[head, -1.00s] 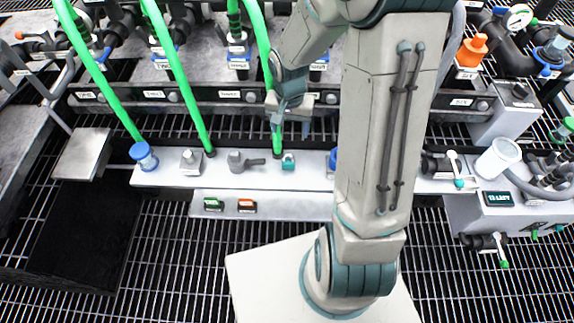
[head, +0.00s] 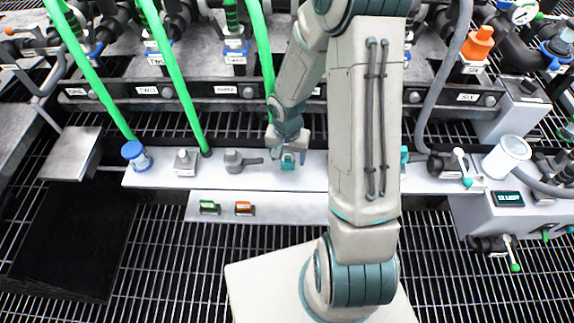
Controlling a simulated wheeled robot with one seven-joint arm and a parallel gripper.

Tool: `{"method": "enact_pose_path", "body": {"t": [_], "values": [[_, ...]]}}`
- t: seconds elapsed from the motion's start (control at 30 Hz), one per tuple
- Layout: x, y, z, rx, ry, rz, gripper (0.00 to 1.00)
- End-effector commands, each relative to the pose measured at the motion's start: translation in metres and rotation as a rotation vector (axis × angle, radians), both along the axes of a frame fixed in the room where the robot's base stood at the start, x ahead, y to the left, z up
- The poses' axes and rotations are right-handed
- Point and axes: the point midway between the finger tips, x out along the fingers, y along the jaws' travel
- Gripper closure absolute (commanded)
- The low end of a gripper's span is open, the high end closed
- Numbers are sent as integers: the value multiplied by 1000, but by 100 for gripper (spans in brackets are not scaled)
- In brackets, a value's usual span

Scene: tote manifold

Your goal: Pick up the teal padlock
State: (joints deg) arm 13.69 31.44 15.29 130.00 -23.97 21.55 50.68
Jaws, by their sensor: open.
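The teal padlock (head: 287,164) stands on the pale shelf (head: 330,179), right of a grey lever-handled part (head: 236,161). My gripper (head: 287,156) points down at it, with its open fingers to the left and right of the padlock's upper part. I cannot tell from this view whether the fingers touch the padlock. The padlock's lower body shows below the gripper; its top is partly hidden.
On the shelf to the left stand a blue-capped part (head: 136,155) and a grey block with a knob (head: 185,163). Green hoses (head: 177,75) rise behind. My arm hides the shelf's middle right.

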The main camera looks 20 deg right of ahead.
Motion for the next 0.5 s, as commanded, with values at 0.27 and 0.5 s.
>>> {"method": "enact_pose_path", "body": {"t": [0.27, 0.5], "values": [[0, 0, -4, 0, -1, 0, 34], [0, 0, -4, 0, -1, 0, 85]]}}
